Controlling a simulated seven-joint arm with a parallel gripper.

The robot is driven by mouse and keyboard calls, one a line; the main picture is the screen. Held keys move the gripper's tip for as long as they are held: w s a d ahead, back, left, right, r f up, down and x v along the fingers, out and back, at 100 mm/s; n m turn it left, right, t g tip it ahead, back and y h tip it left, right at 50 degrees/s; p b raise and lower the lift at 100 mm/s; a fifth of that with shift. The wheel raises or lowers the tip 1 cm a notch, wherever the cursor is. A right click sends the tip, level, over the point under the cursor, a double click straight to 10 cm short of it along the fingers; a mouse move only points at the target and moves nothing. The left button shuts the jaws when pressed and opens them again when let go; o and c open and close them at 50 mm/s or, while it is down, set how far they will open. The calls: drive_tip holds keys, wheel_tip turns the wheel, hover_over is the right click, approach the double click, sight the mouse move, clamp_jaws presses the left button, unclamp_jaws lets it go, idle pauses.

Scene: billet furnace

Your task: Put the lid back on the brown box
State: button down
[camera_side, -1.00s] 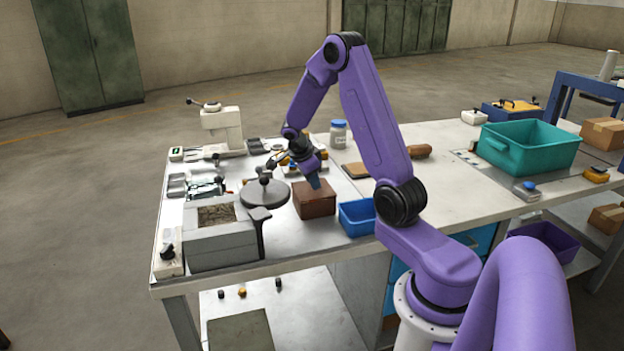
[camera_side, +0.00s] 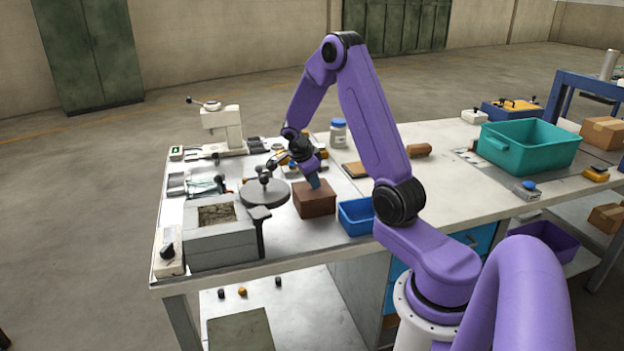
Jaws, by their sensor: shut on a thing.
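The brown box (camera_side: 314,205) stands on the workbench, left of the blue bin. Its top looks covered by a flat brown surface, which I take to be the lid (camera_side: 303,190); the seam between lid and box is too small to make out. I cannot tell whether the lid rests fully on the rim.
A grey furnace (camera_side: 222,246) and its round grey cover (camera_side: 264,194) are left of the box. The blue bin (camera_side: 357,229) is close on the right. A teal crate (camera_side: 527,158) is far right.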

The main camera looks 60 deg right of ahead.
drive_tip(key=shift+c, duration=2)
unclamp_jaws()
drive_tip(key=shift+r, duration=0.1)
drive_tip(key=shift+r, duration=3.45)
clamp_jaws()
drive_tip(key=shift+f, duration=2.25)
